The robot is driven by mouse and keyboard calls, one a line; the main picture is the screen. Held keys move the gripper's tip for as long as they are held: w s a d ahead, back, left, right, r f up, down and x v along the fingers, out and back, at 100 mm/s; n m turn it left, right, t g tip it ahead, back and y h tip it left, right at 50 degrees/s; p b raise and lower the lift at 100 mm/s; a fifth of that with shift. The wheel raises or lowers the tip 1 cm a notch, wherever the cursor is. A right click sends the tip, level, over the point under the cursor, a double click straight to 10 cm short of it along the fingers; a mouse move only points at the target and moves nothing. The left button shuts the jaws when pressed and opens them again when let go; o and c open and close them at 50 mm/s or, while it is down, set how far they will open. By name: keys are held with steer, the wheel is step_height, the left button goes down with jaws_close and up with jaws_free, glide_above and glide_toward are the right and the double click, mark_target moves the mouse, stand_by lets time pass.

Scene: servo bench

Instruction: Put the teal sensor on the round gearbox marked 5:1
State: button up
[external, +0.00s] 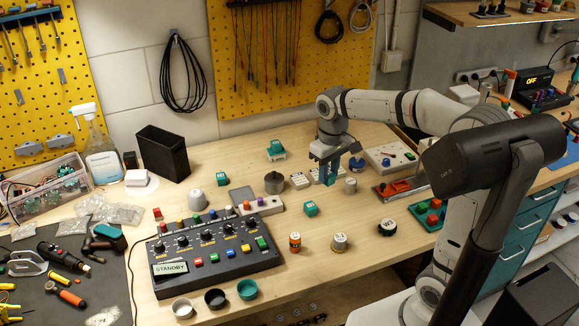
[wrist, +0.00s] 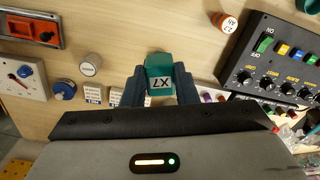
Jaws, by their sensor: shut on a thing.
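My gripper (external: 327,178) is over the right middle of the bench, pointing down. In the wrist view my gripper (wrist: 160,74) is shut on the teal sensor (wrist: 159,62), a small block with a white label that looks like X7 upside down. In the external view the fingers mostly hide it. Round gearbox-like parts stand on the bench: a pale-topped one (external: 339,242) near the front, a black-sided one (external: 388,229) to its right, and a small one (external: 350,186) just right of my gripper. Their markings are too small to read surely. The held sensor is apart from the front ones.
An orange cylinder (external: 295,241) stands at the front, and a dark control panel (external: 215,254) fills the left front. A grey metal cylinder (external: 274,183), white cards (external: 299,180) and a red-handled switch (external: 397,187) are close by.

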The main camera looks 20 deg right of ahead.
steer(key=b, duration=0.2)
glide_above(342, 239)
steer(key=w, duration=0.1)
step_height(342, 239, down, 2)
steer(key=shift+n, duration=0.5)
steer(key=f, duration=0.7)
steer(key=s+f, duration=0.1)
steer(key=f, duration=0.2)
steer(key=shift+f, duration=0.25)
steer(key=shift+f, duration=0.2)
steer(key=o, duration=1)
steer(key=shift+r, duration=0.1)
